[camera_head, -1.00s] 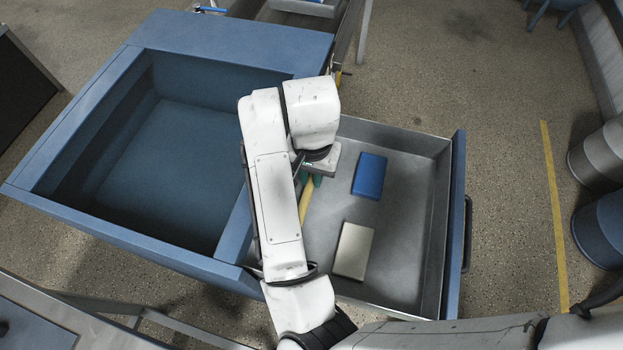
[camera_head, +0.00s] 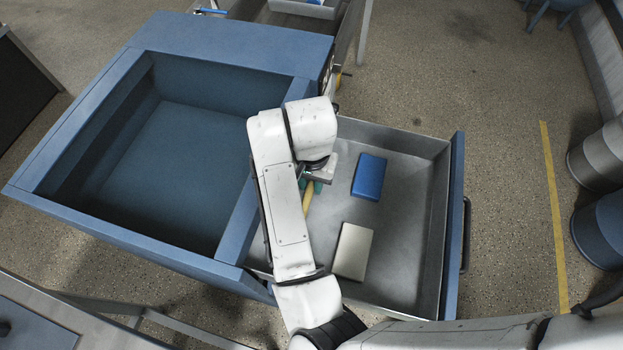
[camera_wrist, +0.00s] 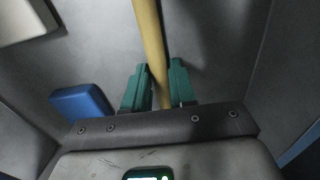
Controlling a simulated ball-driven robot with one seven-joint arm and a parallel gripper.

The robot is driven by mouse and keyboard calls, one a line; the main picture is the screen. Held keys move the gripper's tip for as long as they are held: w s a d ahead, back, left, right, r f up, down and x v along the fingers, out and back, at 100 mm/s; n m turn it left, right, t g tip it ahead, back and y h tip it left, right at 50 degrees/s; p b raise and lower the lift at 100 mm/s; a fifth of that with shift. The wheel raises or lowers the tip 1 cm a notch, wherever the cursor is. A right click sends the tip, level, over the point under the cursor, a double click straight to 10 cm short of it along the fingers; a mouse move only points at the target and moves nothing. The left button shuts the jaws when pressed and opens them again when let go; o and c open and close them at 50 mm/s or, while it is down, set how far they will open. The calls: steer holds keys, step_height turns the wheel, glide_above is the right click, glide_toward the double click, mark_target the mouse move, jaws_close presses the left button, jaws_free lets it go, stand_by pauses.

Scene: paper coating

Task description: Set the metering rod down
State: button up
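The metering rod is a yellow bar. In the wrist view the rod (camera_wrist: 150,35) runs from the top edge down between my gripper's two green fingers (camera_wrist: 158,85), which close against its sides. In the head view a short piece of the rod (camera_head: 308,200) shows beside my white arm, which hides the rest. My gripper (camera_head: 311,186) points down inside the open grey metal drawer (camera_head: 400,270), near its left side. I cannot tell whether the rod touches the drawer floor.
A blue block (camera_head: 369,177) and a cream block (camera_head: 353,251) lie in the drawer, right of my gripper. The drawer's right part is clear. A blue cabinet (camera_head: 220,45) with a deep open bin stands at left. A yellow floor line (camera_head: 553,215) runs at right.

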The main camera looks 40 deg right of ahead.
mark_target(312, 184)
steer(key=shift+o, duration=1.3)
steer(key=shift+r, duration=0.15)
step_height(312, 184, up, 12)
steer(key=p, duration=0.2)
